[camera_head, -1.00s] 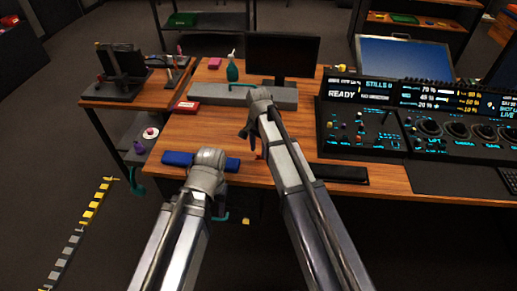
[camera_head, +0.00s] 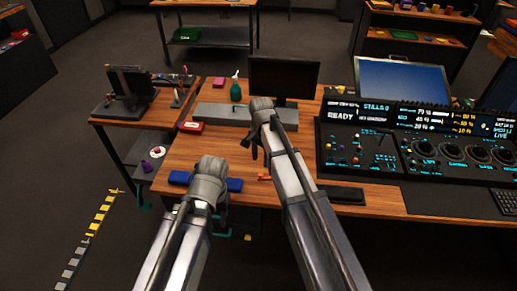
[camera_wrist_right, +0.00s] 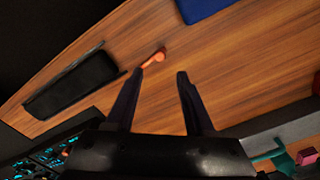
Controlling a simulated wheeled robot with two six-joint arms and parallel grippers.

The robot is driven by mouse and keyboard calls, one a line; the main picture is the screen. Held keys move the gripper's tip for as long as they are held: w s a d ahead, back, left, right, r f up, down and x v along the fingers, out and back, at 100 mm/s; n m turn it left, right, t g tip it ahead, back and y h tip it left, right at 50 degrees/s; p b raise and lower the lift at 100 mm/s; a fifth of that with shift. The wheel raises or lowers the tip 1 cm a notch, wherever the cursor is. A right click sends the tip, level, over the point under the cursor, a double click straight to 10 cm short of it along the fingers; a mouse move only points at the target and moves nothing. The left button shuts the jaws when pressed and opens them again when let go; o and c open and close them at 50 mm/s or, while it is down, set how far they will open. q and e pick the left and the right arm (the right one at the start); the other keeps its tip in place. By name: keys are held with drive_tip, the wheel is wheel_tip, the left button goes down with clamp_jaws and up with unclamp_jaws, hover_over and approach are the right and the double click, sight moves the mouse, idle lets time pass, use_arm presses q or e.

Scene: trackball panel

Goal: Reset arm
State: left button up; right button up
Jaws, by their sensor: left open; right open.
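My left gripper (camera_head: 209,180) is at the end of the left arm, over the front edge of the wooden desk (camera_head: 185,155) beside a blue case (camera_head: 234,184). Its fingers are mostly hidden by its own wrist. My right gripper (camera_head: 250,145) hangs over the desk, fingers pointing down. In the right wrist view its two dark fingers (camera_wrist_right: 168,70) are apart with nothing between them. A small orange item (camera_wrist_right: 155,57) shows near the left fingertip in that view; I cannot tell whether they touch. It also shows in the head view (camera_head: 264,177).
A control panel (camera_head: 350,165) with lit screens fills the desk's right. A black tray (camera_head: 342,195) lies at the front edge. A side table (camera_head: 135,115) is left.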

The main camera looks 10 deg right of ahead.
drive_tip(key=s+a+n, duration=0.2)
drive_tip(key=s+n, duration=0.5)
drive_tip(key=s, duration=0.4)
drive_tip(key=s+a+n+h, duration=0.1)
drive_tip(key=s+a+n, duration=0.2)
drive_tip(key=s+n, duration=0.4)
drive_tip(key=s, duration=0.4)
drive_tip(key=shift+s+a+r, duration=0.15)
drive_tip(key=shift+a+r, duration=0.1)
